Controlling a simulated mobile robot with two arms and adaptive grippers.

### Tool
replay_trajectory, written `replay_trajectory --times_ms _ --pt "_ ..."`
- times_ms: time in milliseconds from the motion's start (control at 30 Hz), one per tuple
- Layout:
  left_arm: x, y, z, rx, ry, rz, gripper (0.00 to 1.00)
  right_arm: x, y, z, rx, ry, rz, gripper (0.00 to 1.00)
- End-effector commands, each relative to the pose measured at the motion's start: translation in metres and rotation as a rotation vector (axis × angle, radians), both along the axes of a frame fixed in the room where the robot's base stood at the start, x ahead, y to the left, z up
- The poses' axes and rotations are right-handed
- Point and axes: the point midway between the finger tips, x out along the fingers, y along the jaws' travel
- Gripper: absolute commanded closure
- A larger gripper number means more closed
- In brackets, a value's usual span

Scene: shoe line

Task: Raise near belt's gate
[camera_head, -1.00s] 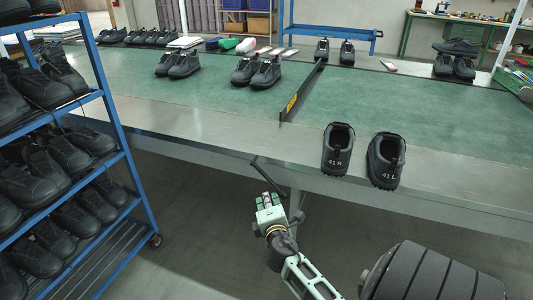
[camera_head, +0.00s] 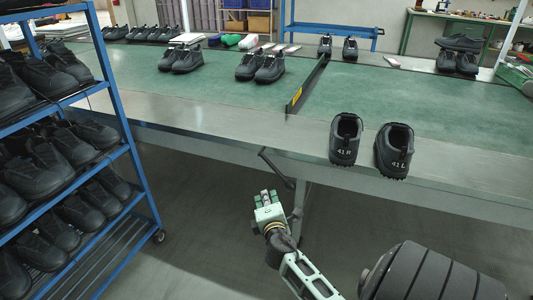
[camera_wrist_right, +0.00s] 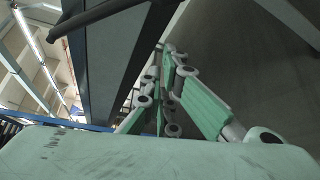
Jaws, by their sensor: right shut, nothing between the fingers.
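The near belt's gate (camera_head: 307,85) is a thin black bar with a yellow label, lying low across the green belt. A dark lever (camera_head: 276,168) sticks out under the bench's front edge, below the gate's near end; I cannot tell how it joins the gate. A dark bar, likely this lever, crosses the top of the right wrist view (camera_wrist_right: 105,14). My right gripper (camera_head: 268,194) is shut and empty, just below the lever and apart from it. Its green fingers also show in the right wrist view (camera_wrist_right: 165,95). My left gripper is out of view.
Black shoes marked 41 R (camera_head: 345,140) and 41 L (camera_head: 394,150) stand at the bench's front edge, right of the lever. A blue rack (camera_head: 130,140) of shoes stands at left. A bench leg (camera_head: 300,210) is close behind my gripper. More shoes stand on the belt.

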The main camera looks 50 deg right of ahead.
Motion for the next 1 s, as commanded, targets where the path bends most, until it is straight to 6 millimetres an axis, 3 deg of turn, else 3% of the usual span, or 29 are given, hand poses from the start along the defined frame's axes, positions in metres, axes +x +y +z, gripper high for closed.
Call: replay_trajectory --times_ms 300,500,1000 --pt "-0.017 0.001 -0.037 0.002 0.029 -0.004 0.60 -0.038 0.038 0.022 0.004 0.002 0.000 1.00" --pt "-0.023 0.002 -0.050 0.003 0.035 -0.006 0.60 -0.056 0.056 0.031 0.002 0.002 0.001 1.00" --pt "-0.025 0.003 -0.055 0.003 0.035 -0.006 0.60 -0.061 0.061 0.034 0.001 0.002 0.000 1.00"
